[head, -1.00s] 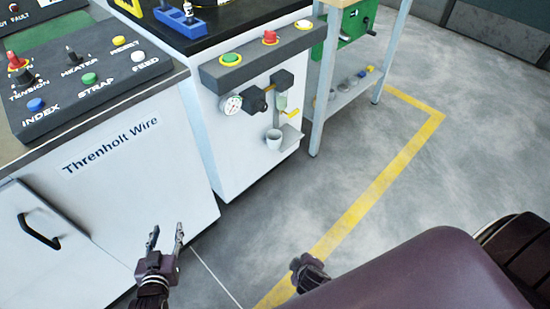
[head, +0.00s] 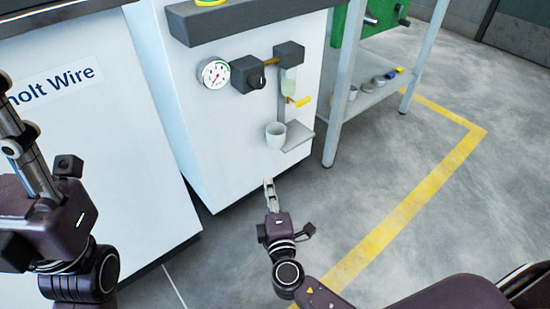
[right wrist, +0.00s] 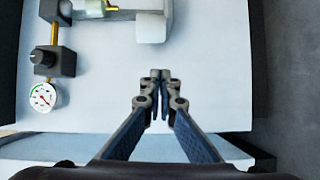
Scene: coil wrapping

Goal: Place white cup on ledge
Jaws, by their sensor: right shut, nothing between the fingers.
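The white cup (head: 275,134) is upright at the left end of the small grey ledge (head: 298,139) on the white cabinet's front. I cannot tell whether the cup's base rests on the ledge or is just beside it. My right gripper (head: 269,183) is below the cup, apart from it, with its fingers pointing up. It is shut and empty; its fingertips (right wrist: 160,77) meet in the right wrist view, with the cup (right wrist: 151,28) ahead and slightly left. My left gripper (head: 12,125) is at the left edge, partly cut off; its finger opening is unclear.
A shelf stand (head: 335,120) is close on the right. The floor (head: 380,180) in front is open.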

